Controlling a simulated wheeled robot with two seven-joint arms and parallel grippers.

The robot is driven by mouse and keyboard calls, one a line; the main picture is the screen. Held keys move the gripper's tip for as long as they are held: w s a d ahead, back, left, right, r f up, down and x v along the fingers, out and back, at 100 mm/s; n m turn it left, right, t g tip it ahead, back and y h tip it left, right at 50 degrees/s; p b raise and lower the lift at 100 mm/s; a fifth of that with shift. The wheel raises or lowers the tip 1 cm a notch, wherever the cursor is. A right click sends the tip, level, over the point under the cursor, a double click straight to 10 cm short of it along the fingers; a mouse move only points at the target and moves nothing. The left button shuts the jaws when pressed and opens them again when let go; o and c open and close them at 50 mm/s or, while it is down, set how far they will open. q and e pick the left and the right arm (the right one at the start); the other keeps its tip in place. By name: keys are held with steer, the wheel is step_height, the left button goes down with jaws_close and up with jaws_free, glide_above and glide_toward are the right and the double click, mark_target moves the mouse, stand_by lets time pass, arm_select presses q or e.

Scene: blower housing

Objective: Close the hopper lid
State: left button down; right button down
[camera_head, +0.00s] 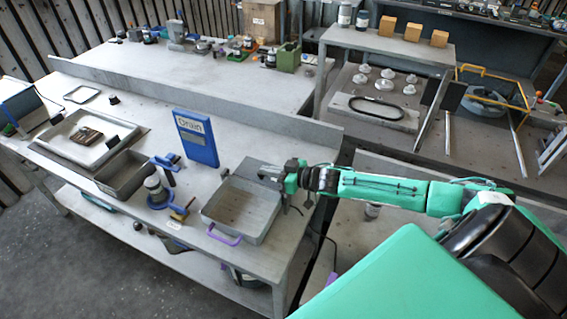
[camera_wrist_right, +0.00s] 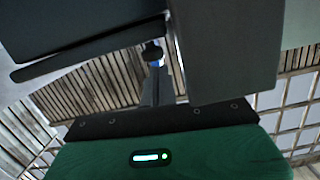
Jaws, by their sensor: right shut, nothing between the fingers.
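A shallow grey metal box, apparently the hopper (camera_head: 240,208), sits at the right end of the workbench. It is open on top, with a purple handle (camera_head: 224,234) at its front edge. A flat grey panel (camera_head: 252,169) stands up at its back, apparently the raised lid. My right gripper (camera_head: 279,176) is shut and empty at the box's back right corner, close to the panel; I cannot tell whether they touch. In the right wrist view, large grey surfaces (camera_wrist_right: 225,50) fill the upper part, very near. My left gripper is not in view.
A blue "Drain" sign (camera_head: 195,140) stands behind and left of the box. A small jar (camera_head: 155,188), blue clamp-like parts and a grey tray (camera_head: 124,174) lie to the left. A low metal ledge (camera_head: 240,105) runs along the bench's back. Bare bench lies around the sign.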

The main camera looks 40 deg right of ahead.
step_height(320, 180, up, 4)
steer(key=p, duration=0.3)
steer(key=shift+f, duration=0.1)
steer(key=shift+s+d+f, duration=0.1)
steer(key=shift+s+d, duration=0.05)
steer(key=shift+s, duration=0.2)
steer(key=b+v, duration=0.3)
steer(key=v, duration=0.6)
steer(key=shift+s, duration=0.2)
steer(key=shift+d, duration=0.1)
